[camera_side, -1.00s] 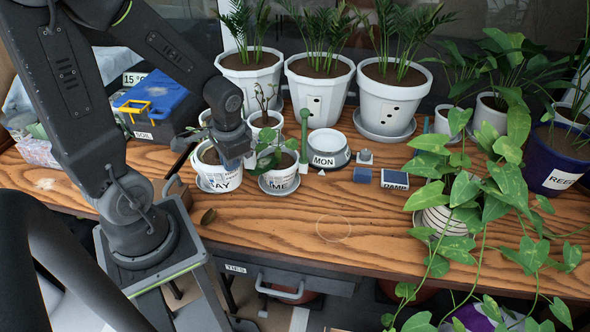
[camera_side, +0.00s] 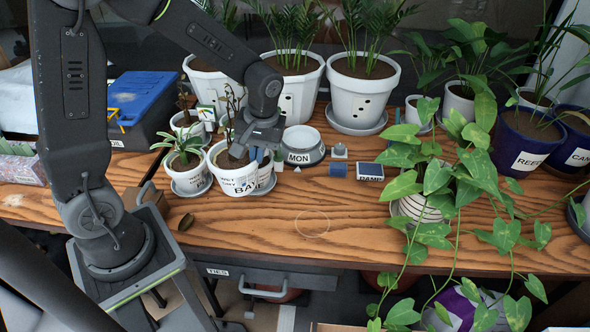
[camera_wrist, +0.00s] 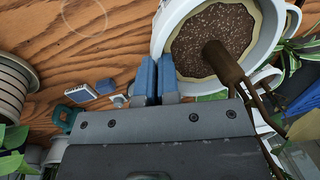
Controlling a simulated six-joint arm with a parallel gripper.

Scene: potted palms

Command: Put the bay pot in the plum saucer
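The bay pot (camera_side: 224,178) is white with printed lettering and a BAY label, and holds a thin-stemmed plant. In the wrist view the bay pot (camera_wrist: 162,42) shows dark soil and a brown stem. My gripper (camera_side: 262,158) is at its right rim. In the wrist view my gripper's blue fingers (camera_wrist: 157,80) are close together with the rim between them. The pot overlaps another white pot behind it and seems raised off the table. I cannot make out a plum saucer; a grey-white dish labelled MON (camera_side: 303,157) stands right of the pot.
A spiky plant's pot (camera_side: 188,178) stands close left. A blue block (camera_side: 338,170) and a DAMP box (camera_side: 370,172) lie to the right. Trailing leaves (camera_side: 440,175) hang over a striped pot further right. The table front around a faint ring (camera_side: 312,224) is clear.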

